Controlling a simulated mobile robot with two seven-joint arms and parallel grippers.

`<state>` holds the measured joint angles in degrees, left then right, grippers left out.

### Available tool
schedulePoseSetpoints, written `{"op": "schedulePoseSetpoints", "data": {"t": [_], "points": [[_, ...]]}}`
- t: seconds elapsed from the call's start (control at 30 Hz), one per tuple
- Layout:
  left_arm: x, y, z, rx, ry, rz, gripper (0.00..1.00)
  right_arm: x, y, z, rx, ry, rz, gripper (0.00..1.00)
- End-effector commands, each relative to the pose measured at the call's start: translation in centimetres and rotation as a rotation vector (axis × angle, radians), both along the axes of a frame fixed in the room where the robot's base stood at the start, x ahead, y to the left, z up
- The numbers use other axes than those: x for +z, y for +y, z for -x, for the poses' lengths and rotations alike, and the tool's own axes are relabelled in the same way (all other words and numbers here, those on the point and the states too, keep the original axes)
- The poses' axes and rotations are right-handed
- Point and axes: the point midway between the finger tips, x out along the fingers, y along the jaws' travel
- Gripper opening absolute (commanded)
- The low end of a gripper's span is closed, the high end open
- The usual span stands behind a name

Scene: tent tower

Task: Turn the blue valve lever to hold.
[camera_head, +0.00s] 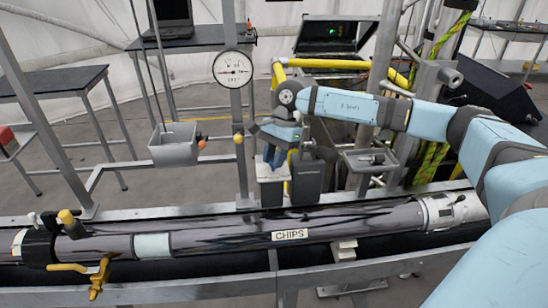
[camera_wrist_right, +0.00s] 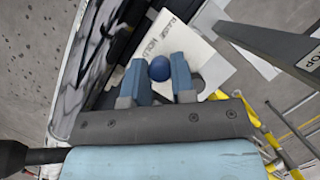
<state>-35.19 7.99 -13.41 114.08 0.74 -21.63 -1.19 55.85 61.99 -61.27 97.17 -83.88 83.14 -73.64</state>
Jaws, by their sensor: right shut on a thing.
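The blue valve lever shows as a round blue knob (camera_wrist_right: 159,68) between my right fingers in the right wrist view. My right gripper (camera_wrist_right: 159,82) is shut on it, one blue finger on each side. Behind the knob lies a white label plate (camera_wrist_right: 194,42) with dark lettering, one word of which looks like HOLD. In the head view my right gripper (camera_head: 274,158) points down over a grey box (camera_head: 305,180) behind the long tube. The lever is hidden there by the gripper, and its exact angle cannot be told. My left gripper is out of view.
A long grey tube (camera_head: 365,222) labelled CHIPS lies across the front. A round gauge (camera_head: 232,69) on a post stands left of my right gripper. A grey bin (camera_head: 174,145) hangs further left. Yellow pipe (camera_head: 335,64) and a metal post stand close behind my right arm.

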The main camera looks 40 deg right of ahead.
Motion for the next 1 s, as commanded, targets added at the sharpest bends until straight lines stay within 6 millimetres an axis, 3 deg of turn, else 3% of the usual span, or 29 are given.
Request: {"op": "schedulePoseSetpoints", "data": {"t": [0.03, 0.07, 0.13, 0.17, 0.57, 1.0], "points": [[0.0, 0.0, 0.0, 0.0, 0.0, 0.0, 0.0, 0.1, 0.0, 0.0, 0.0, -0.001, 0.0, 0.0], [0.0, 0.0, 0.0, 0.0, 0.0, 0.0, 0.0, 0.1, 0.0, 0.0, -0.001, -0.001, 0.0, 0.31], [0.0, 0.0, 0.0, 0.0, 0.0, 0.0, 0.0, 0.0, 0.0, 0.0, -0.001, -0.001, 0.0, 0.47], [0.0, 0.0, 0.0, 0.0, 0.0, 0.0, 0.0, 0.0, 0.0, 0.0, -0.001, -0.001, 0.0, 0.49], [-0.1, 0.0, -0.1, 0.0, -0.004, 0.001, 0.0, 0.9, -0.4, -0.2, -0.002, -0.003, 0.0, 0.49], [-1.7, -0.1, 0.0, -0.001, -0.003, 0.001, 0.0, 9.6, -3.9, -1.0, -0.003, -0.004, 0.0, 0.49]]}}
